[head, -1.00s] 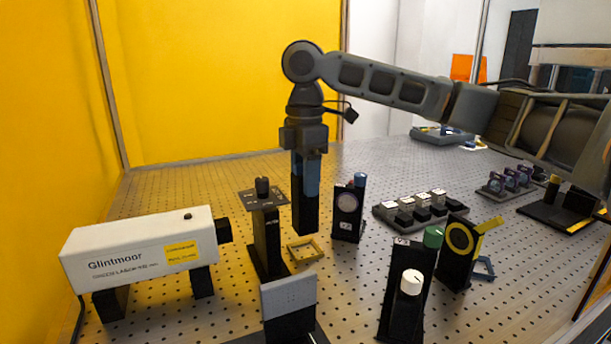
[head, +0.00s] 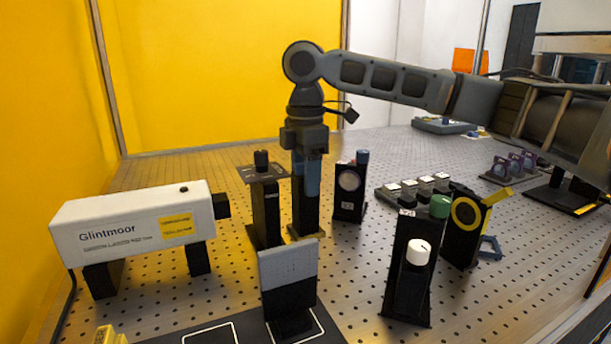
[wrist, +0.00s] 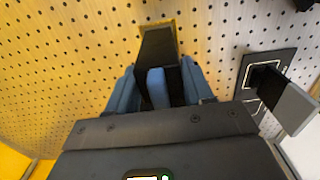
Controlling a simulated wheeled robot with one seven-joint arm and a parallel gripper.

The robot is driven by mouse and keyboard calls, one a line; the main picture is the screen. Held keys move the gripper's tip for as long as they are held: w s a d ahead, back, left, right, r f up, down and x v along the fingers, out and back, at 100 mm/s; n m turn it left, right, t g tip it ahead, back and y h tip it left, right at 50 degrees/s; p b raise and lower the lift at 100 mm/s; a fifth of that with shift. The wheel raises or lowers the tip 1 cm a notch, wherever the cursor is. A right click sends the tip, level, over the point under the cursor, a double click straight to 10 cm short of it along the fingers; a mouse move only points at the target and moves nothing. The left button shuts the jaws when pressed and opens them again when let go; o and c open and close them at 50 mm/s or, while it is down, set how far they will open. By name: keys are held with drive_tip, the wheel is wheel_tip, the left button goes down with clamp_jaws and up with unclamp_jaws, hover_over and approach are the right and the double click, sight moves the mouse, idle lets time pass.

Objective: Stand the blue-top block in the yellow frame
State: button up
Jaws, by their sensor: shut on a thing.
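My gripper (head: 306,178) points straight down with its blue fingers closed around the upper part of the dark upright block (head: 304,213). In the wrist view the block (wrist: 157,48) runs away from between the fingers, and its blue top (wrist: 156,84) shows between them. The yellow frame (head: 293,236) lies on the perforated table at the block's foot, with bits of it showing on both sides. The block's lower end is at the frame and looks upright. I cannot tell whether it is fully seated inside. The frame's far edge (wrist: 143,23) shows beside the block in the wrist view.
A black post with a knob (head: 264,205) stands close left of the block. A grey-faced plate (head: 288,263) stands in front, and a black mount with a round lens (head: 349,195) stands right. The white Glintmoor laser (head: 130,228) is at left. More mounts stand at right.

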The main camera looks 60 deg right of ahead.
drive_tip(key=shift+f, duration=0.35)
idle(0.7)
drive_tip(key=o, duration=1.4)
drive_tip(key=shift+c, duration=0.2)
drive_tip(key=shift+r, duration=0.15)
drive_tip(key=shift+r+p, duration=3.35)
